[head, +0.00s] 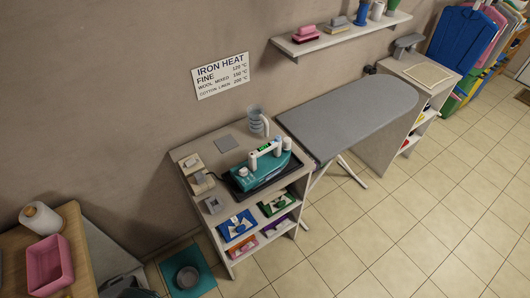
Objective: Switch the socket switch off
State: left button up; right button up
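A small beige box-like fitting (192,160) sits at the back left of the cabinet top, by the wall. A second beige piece with a darker block (203,181) stands just in front of it. Either could be the socket with its switch; they are too small to tell, and no switch position can be read. A teal and white iron (264,163) stands on a dark base on the same cabinet top (209,148), to the right of these fittings. Neither of my grippers is in view.
An ironing board (350,112) adjoins the cabinet on the right. A clear jug (257,121) stands behind the iron. Cabinet shelves hold coloured items (238,227). A wooden table with a pink tray (49,265) is at lower left. Tiled floor (400,215) is free at lower right.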

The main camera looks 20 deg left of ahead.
aim_at(190, 162)
jog(key=u, duration=1.35)
